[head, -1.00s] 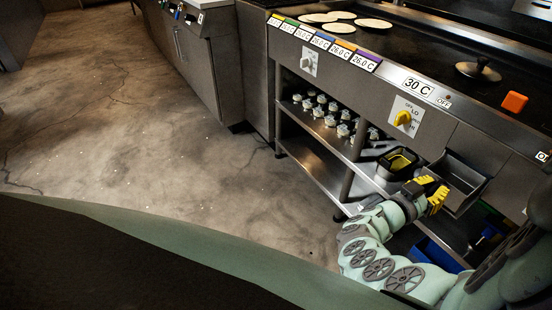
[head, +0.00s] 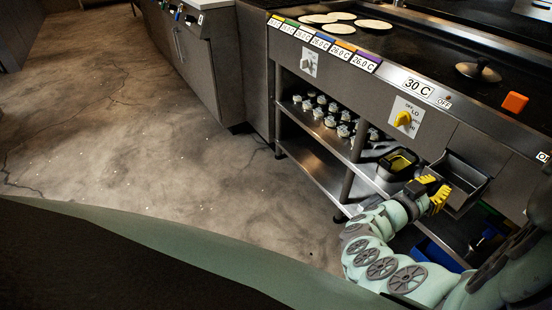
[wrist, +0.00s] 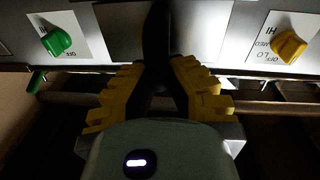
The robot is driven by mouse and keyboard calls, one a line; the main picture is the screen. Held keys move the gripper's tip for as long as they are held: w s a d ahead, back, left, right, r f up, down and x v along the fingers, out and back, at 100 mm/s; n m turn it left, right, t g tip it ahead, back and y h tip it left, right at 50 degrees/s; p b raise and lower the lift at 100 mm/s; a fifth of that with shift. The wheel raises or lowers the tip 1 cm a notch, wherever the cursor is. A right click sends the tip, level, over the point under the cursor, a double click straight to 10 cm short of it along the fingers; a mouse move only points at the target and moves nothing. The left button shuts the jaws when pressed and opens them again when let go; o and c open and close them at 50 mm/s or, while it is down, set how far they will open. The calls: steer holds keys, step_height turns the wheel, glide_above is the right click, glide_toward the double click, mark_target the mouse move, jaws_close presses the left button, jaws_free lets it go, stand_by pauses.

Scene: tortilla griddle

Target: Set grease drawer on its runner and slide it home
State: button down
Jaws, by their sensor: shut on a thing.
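The grease drawer (head: 464,172) is an open-topped grey metal box. In the head view it is just below the griddle's front panel (head: 478,148), level or nearly so, and looks empty. My gripper (head: 439,196), with yellow finger pads, is shut on its near side. In the wrist view my gripper (wrist: 158,75) closes around a dark upright piece, and metal edges of the drawer (wrist: 234,136) show beside the fingers. The runner is hidden, and I cannot tell whether the drawer touches it.
A yellow knob (head: 403,118) is left of the drawer. A dark container with yellow inside (head: 398,163) stands on the shelf (head: 366,174) at left. A blue bin (head: 440,256) is below. Tortillas (head: 341,28) and a round-handled lid (head: 478,72) are on the griddle.

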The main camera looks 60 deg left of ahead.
steer(key=shift+w+d+b, duration=0.15)
steer(key=shift+w+b, duration=1.3)
steer(key=shift+w, duration=1.85)
stand_by(4.7)
